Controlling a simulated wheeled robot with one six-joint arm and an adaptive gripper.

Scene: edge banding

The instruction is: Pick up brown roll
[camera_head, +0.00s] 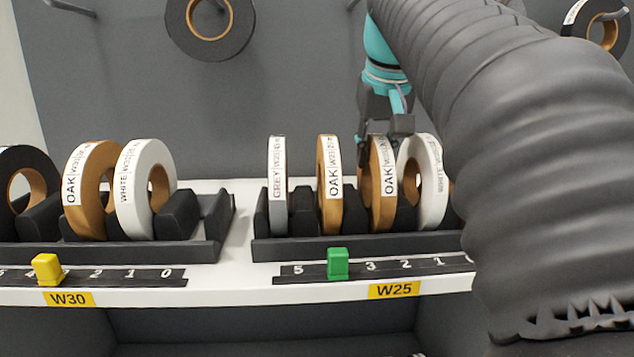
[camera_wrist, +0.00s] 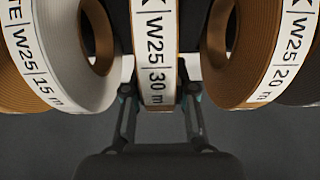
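Two brown rolls with white OAK labels stand upright in the W25 rack. One brown roll (camera_head: 378,188) is right under my gripper (camera_head: 384,137); the other brown roll (camera_head: 328,185) stands to its left. In the wrist view the roll under the gripper (camera_wrist: 155,50) is seen edge-on, labelled W25 30 m. My gripper (camera_wrist: 159,92) has one finger on each side of this roll, with small gaps showing, so it looks open. The other brown roll, labelled 20 m (camera_wrist: 280,55), is at the right in that view.
A white roll (camera_head: 430,175) stands close at the right and a grey roll (camera_head: 278,185) at the left of the W25 rack (camera_head: 330,248). Another brown roll (camera_head: 88,190) stands in the W30 rack. A green marker (camera_head: 338,263) sits on the front number strip.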

